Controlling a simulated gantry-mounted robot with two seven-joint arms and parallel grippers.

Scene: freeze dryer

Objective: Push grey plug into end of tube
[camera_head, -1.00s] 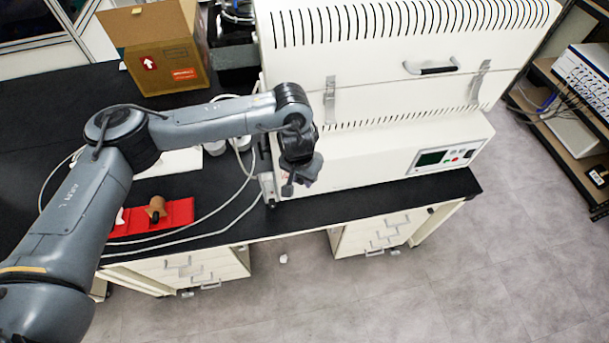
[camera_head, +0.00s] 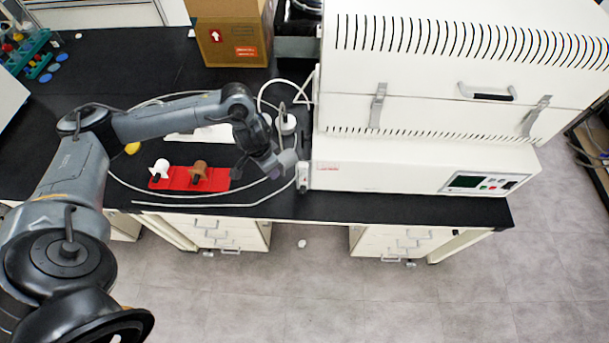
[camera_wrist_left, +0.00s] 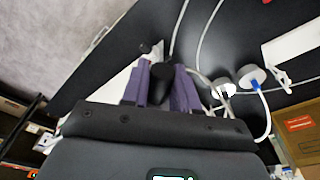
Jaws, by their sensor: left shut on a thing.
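My left gripper (camera_head: 285,163) is just off the left end of the white machine. In the left wrist view its two purple fingers (camera_wrist_left: 161,88) are shut on a dark piece, which I take to be the grey plug (camera_wrist_left: 163,78); the fingers hide part of it. A metal fitting (camera_head: 303,176) shows at the machine's lower left corner, close to the fingers. I cannot make out the tube's open end, or whether the plug touches it. My right gripper is not in view.
The white machine (camera_head: 400,165) fills the right of the black bench (camera_head: 100,95). A red mat (camera_head: 220,185) holds a brown piece (camera_head: 199,168) and a white piece (camera_head: 160,169). Loose white cable (camera_head: 230,204) runs along the front edge. A cardboard box (camera_head: 232,35) stands behind.

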